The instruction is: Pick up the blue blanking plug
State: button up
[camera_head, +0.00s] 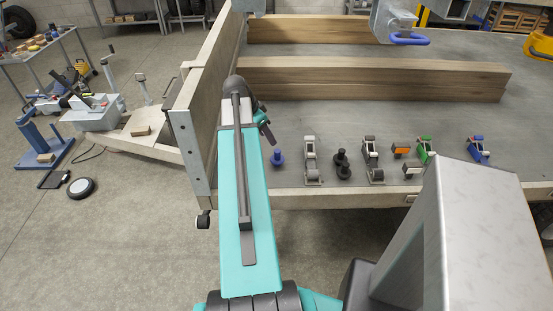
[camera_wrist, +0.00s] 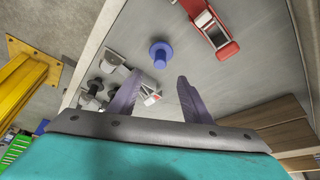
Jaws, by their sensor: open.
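The blue blanking plug (camera_head: 277,157) stands on the grey trailer deck near its front left corner in the head view. In the wrist view the plug (camera_wrist: 160,54) is a round, flanged blue piece just beyond the fingertips. My gripper (camera_wrist: 159,77) is open and empty, with one finger to each side of the plug's line and a visible gap to it. In the head view my arm hides most of the gripper, which is close to the plug, up and to the left of it.
Right of the plug stand a grey latch (camera_head: 311,160), a black plug (camera_head: 342,163) and several coloured clamps. A wooden side board (camera_head: 204,95) rises at the left. Timber beams (camera_head: 375,78) lie farther back. A red clamp (camera_wrist: 215,35) shows in the wrist view.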

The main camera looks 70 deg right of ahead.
aim_at(276, 151)
jog(key=shift+p+x, duration=0.55)
jog(key=shift+x, duration=2.9)
jog(key=shift+f, duration=0.1)
jog(key=shift+p+x, duration=0.8)
jog(key=shift+x, duration=1.75)
jog(key=shift+w, duration=0.1)
grip_shut()
